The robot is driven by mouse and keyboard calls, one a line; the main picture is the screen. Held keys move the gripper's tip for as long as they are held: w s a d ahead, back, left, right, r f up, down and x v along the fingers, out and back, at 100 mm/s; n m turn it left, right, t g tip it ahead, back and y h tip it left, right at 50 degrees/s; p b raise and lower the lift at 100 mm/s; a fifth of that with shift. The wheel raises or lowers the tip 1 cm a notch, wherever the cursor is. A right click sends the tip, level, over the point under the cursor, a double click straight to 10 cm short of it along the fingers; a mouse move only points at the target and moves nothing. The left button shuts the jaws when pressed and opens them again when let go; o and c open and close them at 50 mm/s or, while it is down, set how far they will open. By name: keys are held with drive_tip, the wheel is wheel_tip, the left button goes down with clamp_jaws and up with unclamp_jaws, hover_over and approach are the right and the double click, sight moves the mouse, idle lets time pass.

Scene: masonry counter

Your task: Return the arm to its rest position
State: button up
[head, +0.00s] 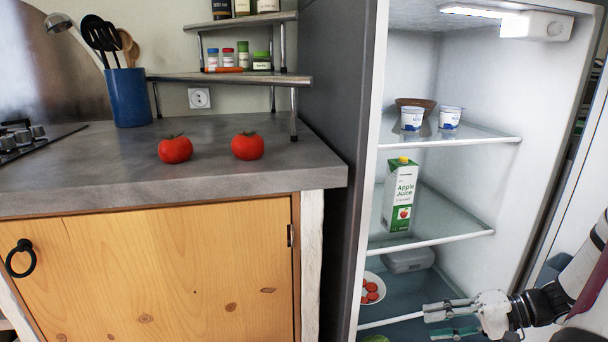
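My arm (568,295) reaches in from the lower right of the head view. My gripper (430,325) is at the lower part of the open fridge, with its fingers pointing left. The two fingers are apart, one above the other in the picture, and I see nothing between them. The lower finger looks teal-tinted and is harder to make out.
The fridge shelf (440,235) beside my arm bears an apple juice carton (399,195). Below are a lidded container (408,261) and a bowl (372,278) with red pieces. Two yogurt cups stand higher. Two tomatoes (175,149) sit on the counter (110,175).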

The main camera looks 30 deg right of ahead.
drive_tip(key=a+r+n+g+h, duration=0.3)
drive_tip(key=a+r+n+g, duration=0.45)
drive_tip(key=a+r, duration=1.05)
drive_tip(key=s+a+r+n+h, duration=0.25)
drive_tip(key=s+a+h, duration=0.45)
drive_tip(key=s+a, duration=0.5)
wheel_tip(320, 180, up, 36)
drive_tip(key=s+d+t+p, duration=0.2)
drive_tip(key=t+p, duration=0.1)
drive_tip(key=p, duration=3.1)
drive_tip(key=shift+s+r, duration=0.25)
